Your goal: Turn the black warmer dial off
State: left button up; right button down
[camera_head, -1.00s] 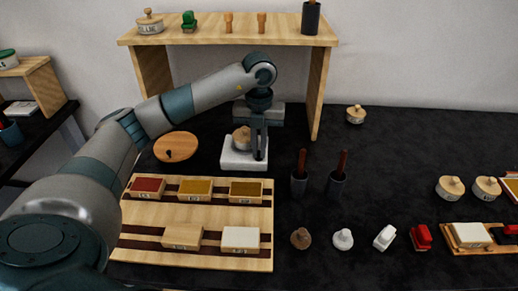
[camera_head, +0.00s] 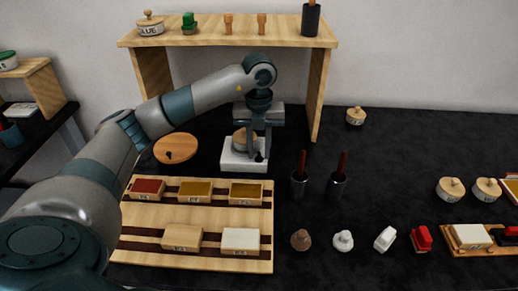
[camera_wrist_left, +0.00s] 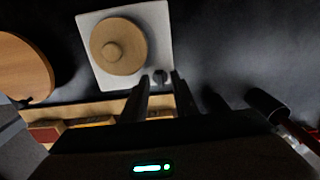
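The warmer (camera_head: 230,160) is a white square block at the back of the black table, with a round wooden-lidded pot (camera_head: 240,140) on it. Its small black dial (camera_head: 259,157) is at the front right corner. In the left wrist view, the warmer (camera_wrist_left: 160,45) shows with the dial (camera_wrist_left: 160,77) at its lower edge. My left gripper (camera_head: 260,149) points down just above the dial. Its two fingers are apart, and the dial shows between and just beyond their tips (camera_wrist_left: 160,81) in the wrist view. The dial's setting is too small to read. My right gripper is not in view.
A wooden shelf (camera_head: 225,35) stands behind the warmer, with its right leg close to my gripper. A round wooden board (camera_head: 176,147) lies left. A wooden rack (camera_head: 145,220) with small boxes is in front. Two dark cups (camera_head: 299,184) with handled tools stand front right.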

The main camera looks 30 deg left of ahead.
aim_at(259, 154)
pick_arm(q)
jog(key=shift+r+b, duration=0.6)
jog(key=shift+r, duration=3.1)
